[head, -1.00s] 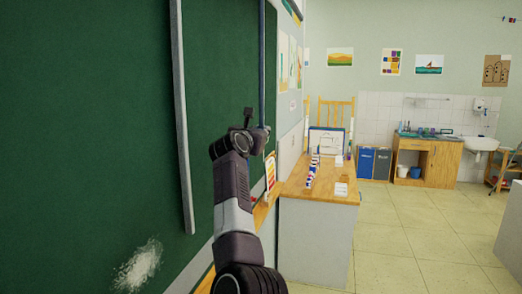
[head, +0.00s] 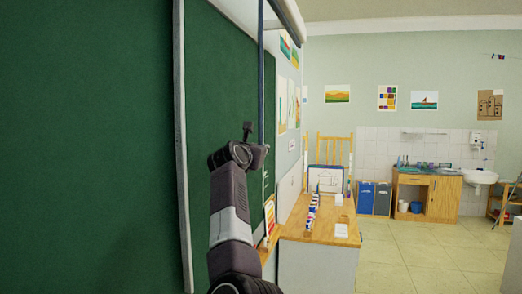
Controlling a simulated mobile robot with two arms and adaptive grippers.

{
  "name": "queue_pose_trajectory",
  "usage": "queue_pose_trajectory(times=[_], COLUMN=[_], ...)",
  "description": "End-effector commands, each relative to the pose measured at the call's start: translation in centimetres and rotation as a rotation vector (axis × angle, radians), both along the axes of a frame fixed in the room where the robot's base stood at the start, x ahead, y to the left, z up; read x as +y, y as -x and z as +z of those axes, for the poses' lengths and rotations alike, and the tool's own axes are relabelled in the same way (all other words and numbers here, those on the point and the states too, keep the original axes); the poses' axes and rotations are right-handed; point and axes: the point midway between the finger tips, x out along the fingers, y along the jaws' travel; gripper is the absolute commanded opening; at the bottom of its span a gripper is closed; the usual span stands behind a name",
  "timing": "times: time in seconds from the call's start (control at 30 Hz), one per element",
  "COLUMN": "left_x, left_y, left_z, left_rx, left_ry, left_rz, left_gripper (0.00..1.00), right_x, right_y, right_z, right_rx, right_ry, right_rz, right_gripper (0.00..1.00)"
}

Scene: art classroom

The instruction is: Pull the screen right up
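A pale housing like a rolled-up screen case (head: 288,18) is at the top edge of the head view, above the green board. A thin blue-grey vertical rod (head: 261,80) runs from there down to my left gripper (head: 263,152). The arm comes up from the bottom of the picture, left of the middle. The gripper is at or beside the rod's lower end. Its fingers are mostly hidden by the wrist, so I cannot tell if they grip the rod. A screen sheet cannot be made out clearly. My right gripper is not in view.
The green board (head: 90,150) fills the left, with a pale vertical strip (head: 181,150) in front. A wooden-topped table (head: 318,232) stands close beyond the arm. The floor (head: 400,262) on the right is clear.

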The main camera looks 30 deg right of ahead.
Motion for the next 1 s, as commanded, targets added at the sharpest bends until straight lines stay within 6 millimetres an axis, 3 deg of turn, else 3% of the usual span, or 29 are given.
queue_pose_trajectory(times=[0.07,0.1,0.23,0.63,1.0], left_x=[0.1,0.1,0.1,0.3,0.1], left_y=[-0.1,-0.1,-0.2,-0.3,-0.2], left_z=[0.1,0.1,0.1,0.1,0.0], left_rx=[-0.001,-0.001,-0.002,-0.005,-0.003], left_ry=[-0.001,-0.001,-0.002,-0.003,-0.001], left_rz=[0.0,0.0,-0.001,0.0,0.0], left_gripper=[0.4,0.4,0.4,0.4,0.4], right_x=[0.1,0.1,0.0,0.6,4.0], right_y=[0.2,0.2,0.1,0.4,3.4], right_z=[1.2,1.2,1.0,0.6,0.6], right_rx=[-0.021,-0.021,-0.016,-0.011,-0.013], right_ry=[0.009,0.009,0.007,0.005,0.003], right_rz=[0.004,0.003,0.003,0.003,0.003], right_gripper=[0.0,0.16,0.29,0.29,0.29])
